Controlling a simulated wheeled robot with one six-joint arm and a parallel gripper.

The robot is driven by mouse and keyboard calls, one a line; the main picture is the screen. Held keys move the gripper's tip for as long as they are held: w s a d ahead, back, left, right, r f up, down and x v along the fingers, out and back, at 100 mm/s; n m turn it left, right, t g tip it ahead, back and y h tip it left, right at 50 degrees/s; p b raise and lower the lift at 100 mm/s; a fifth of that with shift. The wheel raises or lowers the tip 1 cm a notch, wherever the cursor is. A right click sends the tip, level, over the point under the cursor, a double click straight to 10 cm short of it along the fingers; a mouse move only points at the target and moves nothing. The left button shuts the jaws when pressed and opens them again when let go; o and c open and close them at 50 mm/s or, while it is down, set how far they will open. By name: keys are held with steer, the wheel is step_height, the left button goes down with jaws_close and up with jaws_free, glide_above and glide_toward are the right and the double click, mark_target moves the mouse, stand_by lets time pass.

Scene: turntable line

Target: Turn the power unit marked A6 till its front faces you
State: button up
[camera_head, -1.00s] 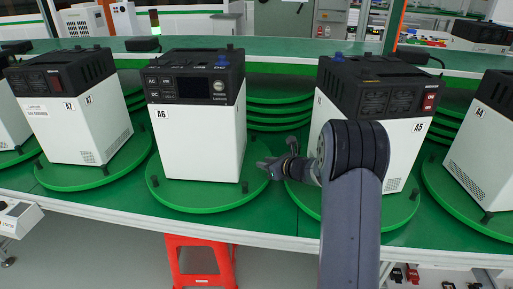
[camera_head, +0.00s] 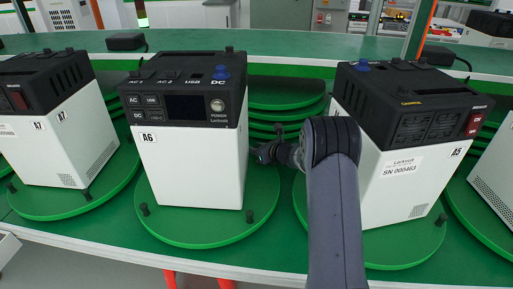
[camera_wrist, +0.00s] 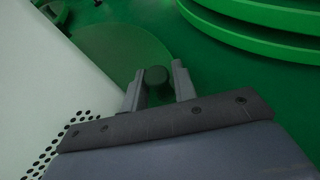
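The power unit marked A6 (camera_head: 192,165) is a white box with a black top. Its panel with a dark display, AC, USB and DC labels and a power button shows toward me in the head view, slightly angled. It stands upright on a green turntable (camera_head: 200,233) with short black pegs at its rim. My gripper (camera_head: 264,153) is low at the right side of A6, over the turntable's right edge. In the wrist view, my gripper (camera_wrist: 158,86) has its fingers apart, with a dark peg (camera_wrist: 156,75) between their tips and gaps showing. The white wall at left is A6 (camera_wrist: 45,90).
Unit A5 (camera_head: 408,185) stands on its own turntable close at right, beside my arm. Stacked green discs (camera_head: 285,105) lie behind, below a raised green shelf (camera_head: 290,62). Little room separates neighbouring turntables.

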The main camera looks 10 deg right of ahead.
steer(key=shift+c, duration=0.6)
jaws_close()
steer(key=shift+f, duration=0.1)
steer(key=shift+s+d+f+b, duration=0.15)
steer(key=shift+s+b, duration=0.05)
steer(key=shift+b, duration=0.9)
steer(key=shift+s+d+m+t+h+b, duration=0.2)
steer(key=shift+s+m+t+h+b, duration=0.15)
steer(key=shift+b, duration=0.45)
steer(key=shift+r, duration=0.2)
